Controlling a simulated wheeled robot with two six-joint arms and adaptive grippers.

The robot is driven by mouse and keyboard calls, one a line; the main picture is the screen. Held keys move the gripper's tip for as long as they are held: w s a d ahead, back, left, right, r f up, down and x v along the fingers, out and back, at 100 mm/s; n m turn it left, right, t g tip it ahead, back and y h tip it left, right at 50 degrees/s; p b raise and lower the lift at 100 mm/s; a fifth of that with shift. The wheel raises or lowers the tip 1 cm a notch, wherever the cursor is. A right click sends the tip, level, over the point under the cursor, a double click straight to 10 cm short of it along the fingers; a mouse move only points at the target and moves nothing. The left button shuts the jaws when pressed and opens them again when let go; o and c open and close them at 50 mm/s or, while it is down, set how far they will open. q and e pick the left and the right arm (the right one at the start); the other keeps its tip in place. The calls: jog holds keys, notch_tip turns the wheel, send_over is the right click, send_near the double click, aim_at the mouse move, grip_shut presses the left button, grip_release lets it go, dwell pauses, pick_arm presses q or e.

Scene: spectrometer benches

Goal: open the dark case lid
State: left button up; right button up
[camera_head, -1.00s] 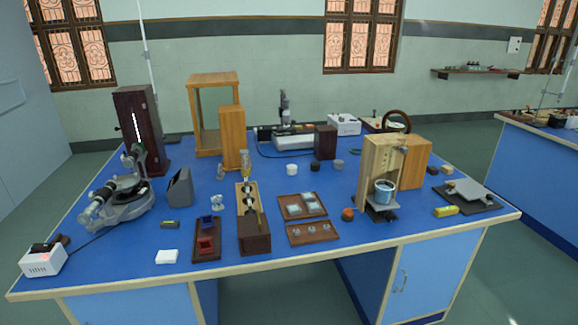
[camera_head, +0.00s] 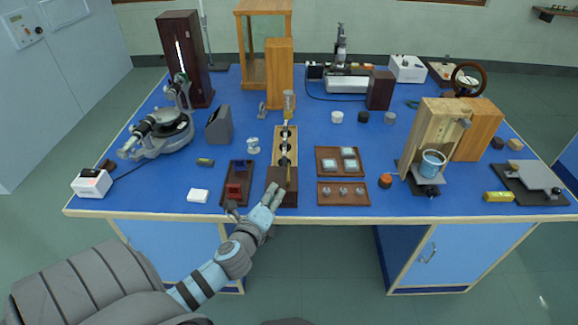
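A dark brown block-like case (camera_head: 287,190) stands at the front end of a narrow light-wood case (camera_head: 284,134), near the table's front edge. Its top looks closed; I cannot make out a lid seam or handle. My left gripper (camera_head: 276,191) is at the left front of this dark case, its fingers overlapping it in the picture. The two fingertips look apart, with nothing seen between them; whether they touch the case I cannot tell. The gripper hides part of its left side. My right gripper is not in view.
Two brown trays (camera_head: 331,201) (camera_head: 325,170) lie right of the dark case. A tall dark cabinet (camera_head: 181,50) stands at the back left. Blue tabletop (camera_head: 335,133) is clear behind the trays.

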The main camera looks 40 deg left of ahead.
aim_at(289, 170)
pick_arm(q)
jog(key=b+x, duration=0.1)
jog(key=x, duration=0.6)
jog(key=b+x, duration=0.1)
jog(key=x, duration=0.6)
jog(key=shift+d+f, duration=0.1)
jog(key=shift+f, duration=0.1)
jog(key=shift+w, duration=0.1)
grip_shut()
